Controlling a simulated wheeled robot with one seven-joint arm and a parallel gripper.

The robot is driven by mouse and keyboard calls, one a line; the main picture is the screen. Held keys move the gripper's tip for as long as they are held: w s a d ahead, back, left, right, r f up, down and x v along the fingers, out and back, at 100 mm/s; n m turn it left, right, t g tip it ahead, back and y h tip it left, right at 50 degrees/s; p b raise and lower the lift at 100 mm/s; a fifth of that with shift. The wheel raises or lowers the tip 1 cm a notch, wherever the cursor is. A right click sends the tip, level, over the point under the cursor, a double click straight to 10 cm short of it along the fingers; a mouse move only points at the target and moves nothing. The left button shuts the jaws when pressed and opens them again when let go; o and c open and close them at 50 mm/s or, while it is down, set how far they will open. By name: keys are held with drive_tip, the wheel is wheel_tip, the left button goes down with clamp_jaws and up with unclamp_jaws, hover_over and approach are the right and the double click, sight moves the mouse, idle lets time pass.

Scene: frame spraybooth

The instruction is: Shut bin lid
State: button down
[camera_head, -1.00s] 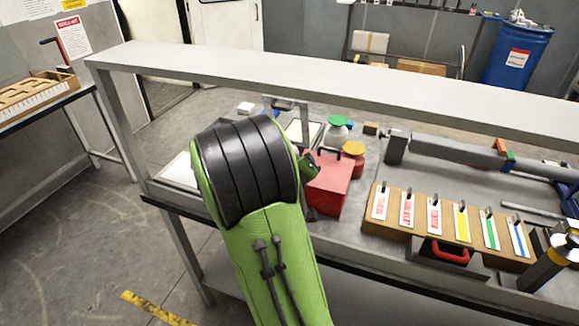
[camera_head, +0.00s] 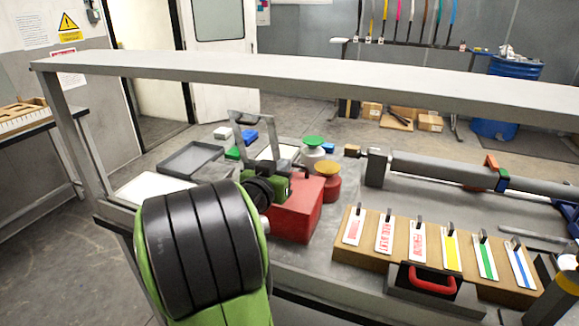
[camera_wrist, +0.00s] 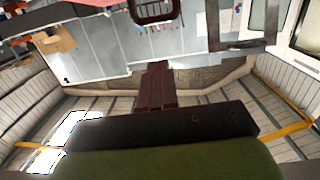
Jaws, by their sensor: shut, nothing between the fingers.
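A red box (camera_head: 300,215) stands near the table's front edge in the head view, with a dark bracket-like part at its top. I cannot tell whether this is the bin or how its lid sits. The green and black end of my arm is in front of the box's upper left and hides part of it. My gripper (camera_wrist: 158,75) shows in the wrist view with its dark fingers together and nothing between them. Its fingertips are hard to make out in the head view. A grey upright frame (camera_head: 234,128) stands behind my wrist.
A grey beam (camera_head: 330,82) spans above the table. A wooden tag block (camera_head: 352,254) with a red-handled item (camera_head: 433,281) is at right. A yellow-topped red container (camera_head: 328,185), a green-topped container (camera_head: 314,150) and a grey tray (camera_head: 190,158) stand behind. A long grey tube (camera_head: 430,168) lies right.

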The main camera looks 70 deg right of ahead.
drive_tip(key=d+f, duration=0.1)
drive_tip(key=d, duration=0.1)
drive_tip(key=d+f, duration=0.2)
drive_tip(key=d, duration=0.1)
drive_tip(key=shift+s+d+f, duration=0.15)
drive_tip(key=shift+s+d, duration=0.15)
drive_tip(key=shift+d+f+y+p, duration=0.2)
drive_tip(key=shift+y+p, duration=0.1)
drive_tip(key=shift+y, duration=0.1)
drive_tip(key=shift+d+f+y, duration=0.15)
drive_tip(key=shift+f+y, duration=0.2)
drive_tip(key=shift+y, duration=0.05)
